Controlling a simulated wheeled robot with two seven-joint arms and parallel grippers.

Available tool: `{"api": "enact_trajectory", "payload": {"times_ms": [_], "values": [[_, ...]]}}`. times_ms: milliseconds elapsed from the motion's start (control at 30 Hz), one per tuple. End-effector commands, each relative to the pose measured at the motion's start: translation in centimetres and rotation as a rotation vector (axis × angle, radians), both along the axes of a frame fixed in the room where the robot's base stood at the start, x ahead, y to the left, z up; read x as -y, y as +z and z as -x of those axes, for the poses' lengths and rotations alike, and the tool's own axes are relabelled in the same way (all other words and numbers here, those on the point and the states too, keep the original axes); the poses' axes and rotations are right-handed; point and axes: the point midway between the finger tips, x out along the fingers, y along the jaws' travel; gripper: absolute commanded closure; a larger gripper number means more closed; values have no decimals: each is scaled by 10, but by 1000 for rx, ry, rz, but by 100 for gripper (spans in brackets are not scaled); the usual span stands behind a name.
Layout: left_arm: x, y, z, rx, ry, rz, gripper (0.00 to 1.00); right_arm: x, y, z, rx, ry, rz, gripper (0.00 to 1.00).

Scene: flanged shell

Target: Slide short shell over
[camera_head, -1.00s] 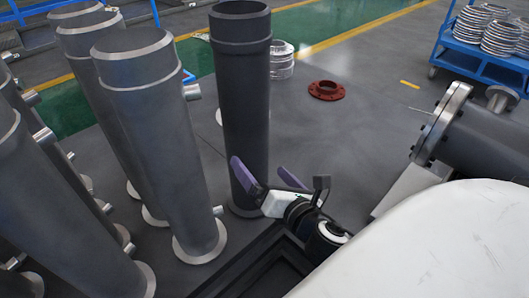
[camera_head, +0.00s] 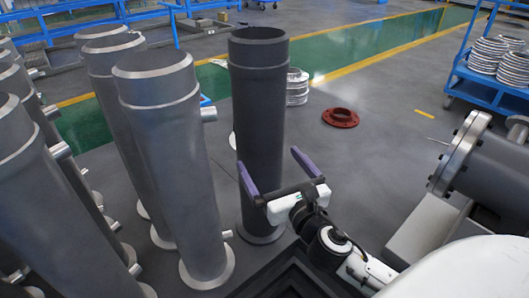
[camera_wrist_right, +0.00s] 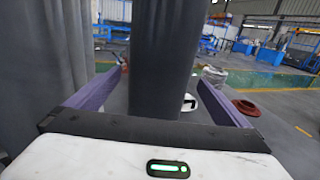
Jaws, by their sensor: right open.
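A dark grey shell (camera_head: 258,100) stands upright on the floor in the middle of the head view, with a flange at its foot. In the right wrist view the same shell (camera_wrist_right: 168,60) rises between my two purple fingers. My right gripper (camera_head: 268,157) is open at the shell's lower half, one finger on each side. I cannot tell whether either finger touches it. My left gripper is not in view.
Several lighter grey shells with side stubs (camera_head: 165,150) stand close on the left. A red flange (camera_head: 340,117) lies on the floor behind right. A large horizontal flanged pipe (camera_head: 490,165) is at the right. A blue cart (camera_head: 485,85) holds stacked rings. Floor between is clear.

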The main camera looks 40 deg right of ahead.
Motion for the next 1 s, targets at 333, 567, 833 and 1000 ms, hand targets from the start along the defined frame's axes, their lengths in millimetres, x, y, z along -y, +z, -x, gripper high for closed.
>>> {"api": "enact_trajectory", "payload": {"times_ms": [333,567,833,1000], "values": [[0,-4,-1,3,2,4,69,14,-1,-57,1,-1,0,0],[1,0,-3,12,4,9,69,17,0,-70,-1,0,-1,0],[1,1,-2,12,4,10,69,17,0,-70,-1,0,-1,0],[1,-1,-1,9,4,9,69,17,0,-70,-1,0,-1,29]]}}
